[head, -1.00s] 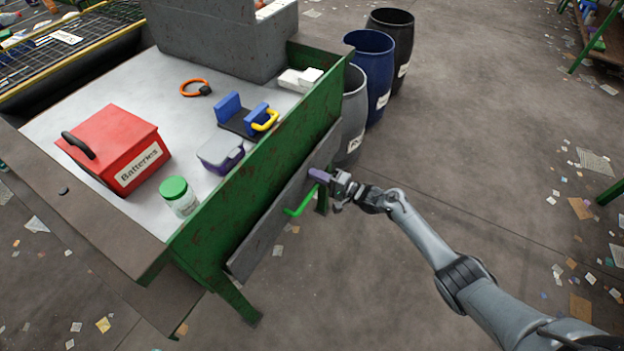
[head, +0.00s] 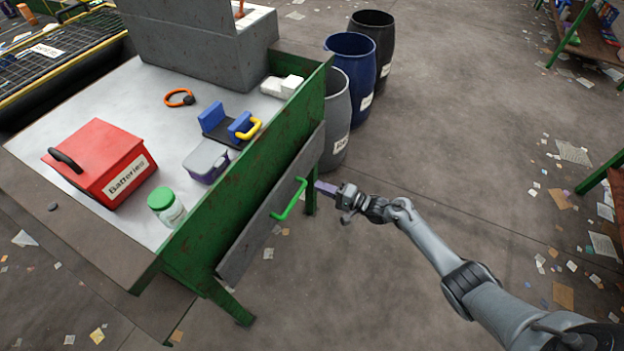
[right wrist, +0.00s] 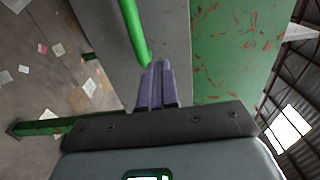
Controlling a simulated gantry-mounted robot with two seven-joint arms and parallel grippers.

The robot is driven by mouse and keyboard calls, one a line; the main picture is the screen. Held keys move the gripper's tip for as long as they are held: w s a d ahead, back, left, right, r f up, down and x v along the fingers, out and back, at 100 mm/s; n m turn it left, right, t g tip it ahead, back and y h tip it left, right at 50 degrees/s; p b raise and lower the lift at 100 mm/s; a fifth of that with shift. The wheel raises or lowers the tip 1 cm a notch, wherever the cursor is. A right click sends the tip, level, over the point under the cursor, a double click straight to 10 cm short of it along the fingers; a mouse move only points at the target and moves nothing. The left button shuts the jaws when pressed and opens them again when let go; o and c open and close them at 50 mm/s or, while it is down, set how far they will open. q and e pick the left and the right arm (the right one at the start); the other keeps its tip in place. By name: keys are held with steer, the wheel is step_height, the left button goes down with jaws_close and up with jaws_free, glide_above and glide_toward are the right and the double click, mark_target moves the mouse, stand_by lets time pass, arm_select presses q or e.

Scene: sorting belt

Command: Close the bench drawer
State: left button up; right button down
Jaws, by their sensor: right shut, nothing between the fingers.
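The bench drawer's grey front (head: 245,235) shows along the green-edged side of the bench, with a bright green bar handle (head: 289,200) on it. I cannot tell whether the drawer sits fully flush. My right gripper (head: 318,187) is at the far end of the drawer front, just right of the handle. Its purple fingers are shut with nothing between them. In the right wrist view the fingers (right wrist: 157,85) point toward the grey front (right wrist: 100,30), close to the handle's end (right wrist: 135,30); I cannot tell whether they touch. My left gripper is out of view.
On the bench top (head: 110,95) are a red batteries box (head: 95,160), a green-lidded jar (head: 165,207), a purple-grey container (head: 206,160) and a blue clamp-like item (head: 225,122). Grey (head: 335,115), blue (head: 352,70) and black (head: 382,45) barrels stand behind. The floor at right is open, with litter.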

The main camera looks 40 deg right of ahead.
steer(key=c, duration=1.7)
jaws_free()
steer(key=p+v, duration=0.1)
steer(key=v, duration=0.4)
steer(key=shift+s+d+r+p, duration=0.1)
steer(key=shift+s+d+p, duration=0.05)
steer(key=shift+s+p, duration=0.2)
steer(key=o, duration=0.3)
steer(key=shift+s+d, duration=0.2)
steer(key=shift+o, duration=1.4)
steer(key=w+r, duration=0.1)
steer(key=w+r+b, duration=0.1)
steer(key=r, duration=0.1)
steer(key=shift+a+r+t, duration=0.15)
steer(key=shift+a+t, duration=0.25)
steer(key=t+y+b, duration=0.1)
steer(key=b, duration=1.6)
glide_toward(294, 199)
steer(key=shift+f+b+x, duration=0.15)
steer(key=shift+b+x, duration=0.5)
steer(key=shift+x, duration=1)
steer(key=shift+f+b+x, duration=0.15)
steer(key=shift+b+x, duration=0.55)
steer(key=shift+x, duration=0.95)
steer(key=shift+f+b+x, duration=0.15)
steer(key=shift+b+x, duration=0.5)
steer(key=shift+x, duration=1.05)
